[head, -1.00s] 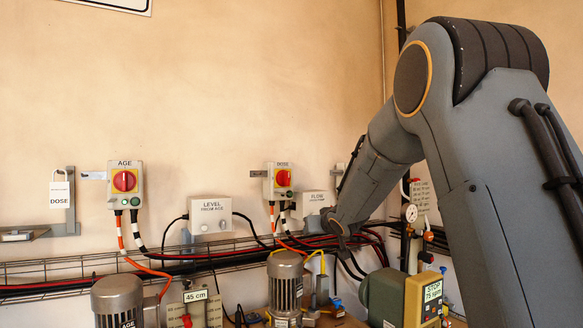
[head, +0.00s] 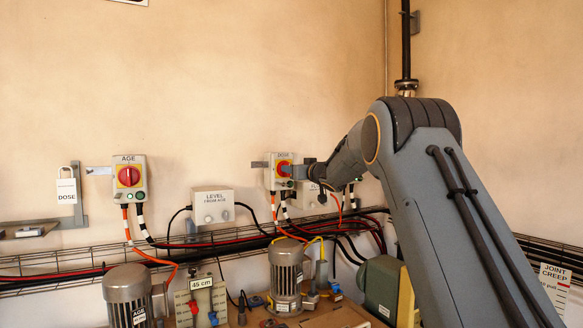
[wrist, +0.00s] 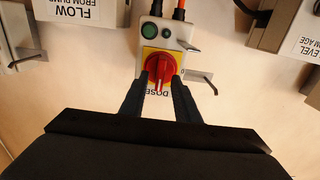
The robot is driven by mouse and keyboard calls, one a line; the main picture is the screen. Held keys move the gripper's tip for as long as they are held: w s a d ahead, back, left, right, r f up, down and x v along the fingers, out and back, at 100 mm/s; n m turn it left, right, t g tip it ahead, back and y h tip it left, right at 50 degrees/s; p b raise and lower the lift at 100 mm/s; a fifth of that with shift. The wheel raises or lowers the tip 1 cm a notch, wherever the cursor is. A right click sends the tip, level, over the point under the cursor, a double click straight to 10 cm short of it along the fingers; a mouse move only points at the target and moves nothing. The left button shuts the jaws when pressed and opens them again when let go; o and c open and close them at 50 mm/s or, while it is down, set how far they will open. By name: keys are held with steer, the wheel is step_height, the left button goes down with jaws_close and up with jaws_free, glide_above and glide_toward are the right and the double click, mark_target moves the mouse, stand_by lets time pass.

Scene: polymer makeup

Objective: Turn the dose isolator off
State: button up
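The dose isolator (head: 280,179) is a grey wall box with a red rotary knob on a yellow plate. In the wrist view the box is upside down, and its red knob (wrist: 162,65) has a narrow grip bar running up and down the picture. My gripper (wrist: 164,84) has its two dark fingers apart, one at each side of the knob's lower part. A gap shows between the fingers and the bar; I cannot tell whether either touches the knob's rim. In the head view my gripper (head: 299,171) is right against the knob's front, hiding part of it.
The age isolator (head: 128,177) is a similar box further left. A level box (head: 212,206) hangs between them, and a flow box (head: 311,196) sits right of the dose isolator. Cables and motors lie below.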

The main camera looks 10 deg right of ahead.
steer(key=shift+w+a, duration=0.15)
steer(key=shift+w, duration=0.2)
jaws_close()
steer(key=shift+n, duration=0.3)
steer(key=shift+a+f+n+b, duration=0.15)
steer(key=shift+n+b, duration=1.5)
steer(key=shift+n, duration=1.2)
steer(key=shift+f+n+b, duration=0.1)
steer(key=shift+n+b, duration=1.6)
steer(key=shift+n, duration=1.2)
steer(key=shift+a+f+n+b, duration=0.15)
steer(key=shift+n+b, duration=1.5)
steer(key=shift+n, duration=1.2)
steer(key=shift+s, duration=0.1)
